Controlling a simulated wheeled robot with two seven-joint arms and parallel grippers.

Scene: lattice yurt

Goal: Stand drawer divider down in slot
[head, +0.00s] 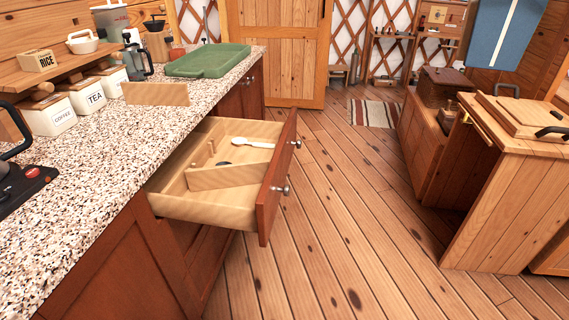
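A thin light-wood board (157,94), which looks like a drawer divider, is on the speckled counter behind the open drawer. I cannot tell if it lies flat or stands on its long edge. The drawer (205,212) is pulled out and has a red-brown front. Inside it, a similar board (228,177) runs across the near part. Small wooden pegs (212,146) stand near the drawer's left side, perhaps marking a slot. A pale spoon (253,144) and a dark object (224,163), partly hidden by the board, lie in the drawer. Neither gripper is in view.
A green tray (208,61), a French press (137,62) and labelled canisters (86,95) stand on the counter (75,215). A black-and-red appliance (25,190) is at the left edge. Wooden cabinets (500,190) stand at right. The plank floor (340,220) between is clear.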

